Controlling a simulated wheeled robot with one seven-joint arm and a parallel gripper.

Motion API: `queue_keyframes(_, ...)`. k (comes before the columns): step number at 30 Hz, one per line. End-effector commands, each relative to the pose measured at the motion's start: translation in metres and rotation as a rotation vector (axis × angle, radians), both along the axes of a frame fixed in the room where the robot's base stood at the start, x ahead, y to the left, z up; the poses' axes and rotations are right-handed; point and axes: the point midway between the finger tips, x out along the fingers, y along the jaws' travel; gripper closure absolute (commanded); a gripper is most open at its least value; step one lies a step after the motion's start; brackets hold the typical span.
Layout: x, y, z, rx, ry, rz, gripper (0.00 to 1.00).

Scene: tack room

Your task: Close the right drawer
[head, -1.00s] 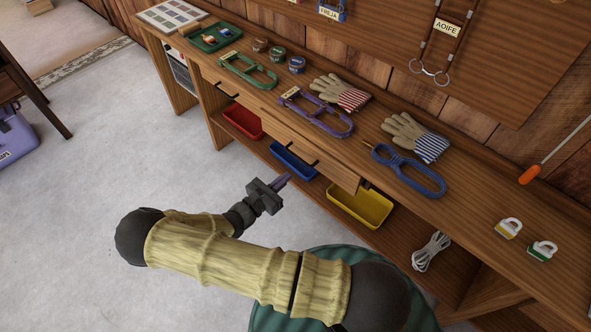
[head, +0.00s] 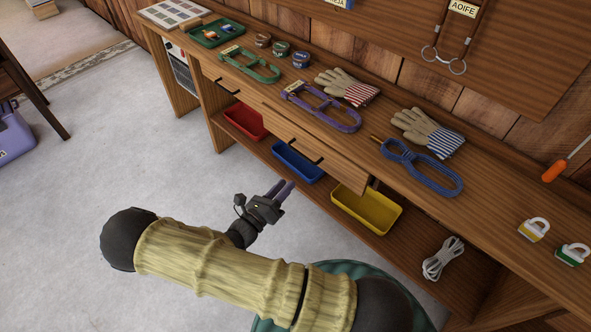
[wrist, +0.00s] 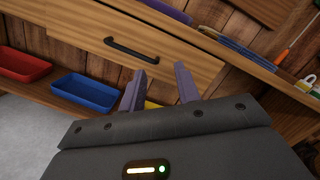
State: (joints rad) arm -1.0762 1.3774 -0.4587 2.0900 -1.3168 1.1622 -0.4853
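The right drawer (head: 340,172) under the wooden bench is pulled out, its front standing forward of the bench edge. It has a dark bar handle (head: 306,152). In the wrist view the drawer front (wrist: 170,57) spans the upper part, with the handle (wrist: 130,50) up and left of my fingers. My gripper (head: 281,187) is in front of and below the drawer, apart from it in the head view. Its two purple-grey fingers are spread with nothing between them, and they also show in the wrist view (wrist: 160,75).
The left drawer (head: 240,98) looks closed. Red (head: 245,122), blue (head: 297,161) and yellow (head: 366,211) trays and a coiled rope (head: 442,259) lie on the shelf below. Halters and gloves lie on the bench top.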

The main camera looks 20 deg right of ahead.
Motion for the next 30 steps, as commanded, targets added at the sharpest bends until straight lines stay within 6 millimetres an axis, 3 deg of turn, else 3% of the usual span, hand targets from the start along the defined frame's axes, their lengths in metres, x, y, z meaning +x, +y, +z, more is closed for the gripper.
queue_keyframes(1,-0.002,0.001,-0.017,-0.054,0.057,0.009,0.68)
queue_keyframes(15,-0.014,0.022,-0.061,-0.632,0.579,0.123,0.68)
queue_keyframes(21,-0.016,0.026,-0.062,-0.745,0.663,0.142,0.68)
queue_keyframes(30,-0.015,0.026,-0.06,-0.747,0.664,0.141,0.68)
